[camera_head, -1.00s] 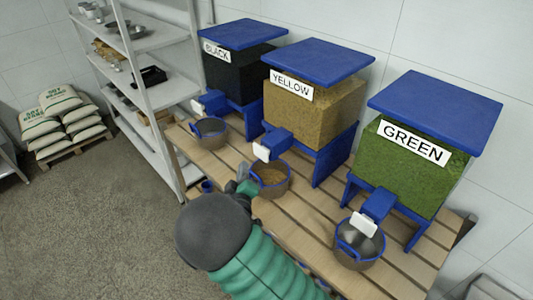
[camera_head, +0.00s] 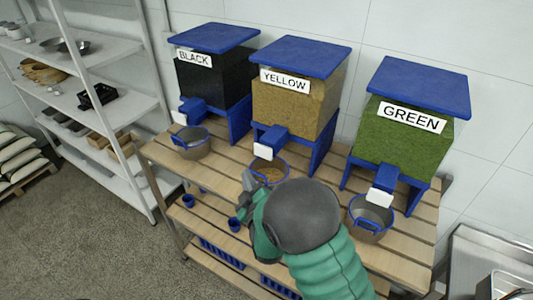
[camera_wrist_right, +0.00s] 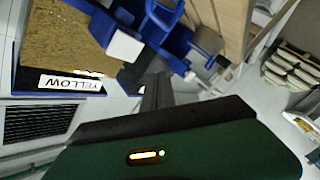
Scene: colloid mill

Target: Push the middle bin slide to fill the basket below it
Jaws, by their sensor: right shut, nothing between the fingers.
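The middle bin (camera_head: 298,100), labelled YELLOW, holds tan grain under a blue lid. Its blue spout carries a white slide plate (camera_head: 262,151), which also shows in the right wrist view (camera_wrist_right: 123,46). The basket (camera_head: 270,177) below it is a round metal pot with a blue rim and tan grain inside; my right arm partly covers it. My right gripper (camera_head: 248,183) is at the basket's left front side, below and left of the slide plate; whether it touches the basket I cannot tell. Its dark fingers (camera_wrist_right: 156,93) are shut and empty. My left gripper is not in view.
The BLACK bin (camera_head: 212,82) with an empty-looking basket (camera_head: 192,144) stands left; the GREEN bin (camera_head: 405,135) with its basket (camera_head: 369,219) stands right. All are on a slatted wooden table (camera_head: 225,160). A white shelf (camera_head: 95,115) is at left, a metal sink (camera_head: 480,262) at lower right.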

